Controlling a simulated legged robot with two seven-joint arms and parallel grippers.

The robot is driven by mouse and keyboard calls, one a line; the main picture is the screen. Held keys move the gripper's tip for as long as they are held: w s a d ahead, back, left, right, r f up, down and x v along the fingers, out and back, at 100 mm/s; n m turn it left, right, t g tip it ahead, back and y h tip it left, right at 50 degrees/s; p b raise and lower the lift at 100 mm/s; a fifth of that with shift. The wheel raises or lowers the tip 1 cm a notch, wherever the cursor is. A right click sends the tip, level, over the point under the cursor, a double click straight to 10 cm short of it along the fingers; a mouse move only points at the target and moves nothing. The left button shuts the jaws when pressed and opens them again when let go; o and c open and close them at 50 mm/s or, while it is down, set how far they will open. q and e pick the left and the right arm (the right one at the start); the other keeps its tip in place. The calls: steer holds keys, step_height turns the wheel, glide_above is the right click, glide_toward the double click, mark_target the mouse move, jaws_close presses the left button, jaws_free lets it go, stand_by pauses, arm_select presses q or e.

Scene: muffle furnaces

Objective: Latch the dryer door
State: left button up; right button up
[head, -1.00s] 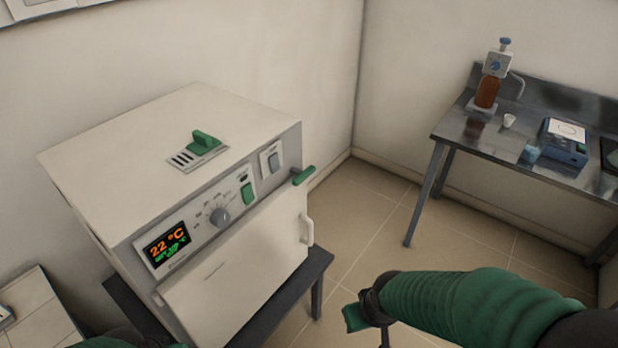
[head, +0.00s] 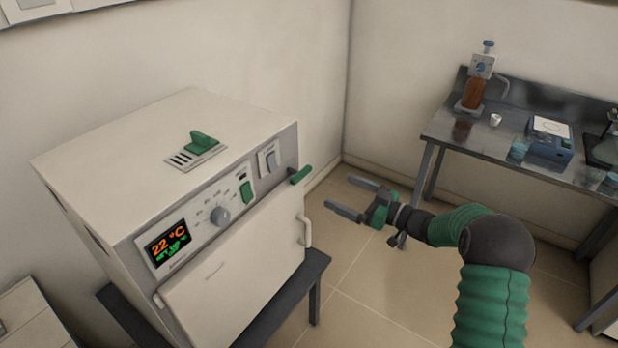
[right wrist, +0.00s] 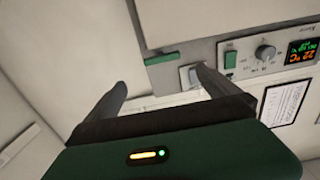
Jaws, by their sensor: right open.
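The dryer (head: 125,165) is a white box with a grey control panel on its front left of centre in the head view. Its white door (head: 235,275) looks closed or nearly so; I cannot tell if a small gap remains. A pale handle (head: 307,232) is on the door's right side. A green latch lever (head: 300,175) sticks out rightward at the panel's right end, above the door; it also shows in the right wrist view (right wrist: 165,58). My right gripper (head: 340,193) is open and empty, right of the lever and handle, apart from both. My left gripper is out of view.
The dryer stands on a dark stand (head: 315,270). A metal table (head: 470,138) with a bottle dispenser (head: 474,92), a small cup (head: 495,120) and a blue instrument (head: 550,145) is at the right. Floor between them is clear. A green vent slider (head: 203,142) is on the dryer's top.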

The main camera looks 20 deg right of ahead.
mark_target(304, 175)
steer(key=x, duration=1.1)
steer(key=shift+w+a+r, duration=0.1)
steer(key=shift+a, duration=0.3)
steer(key=shift+w, duration=0.2)
steer(key=shift+a, duration=0.1)
steer(key=c, duration=1.3)
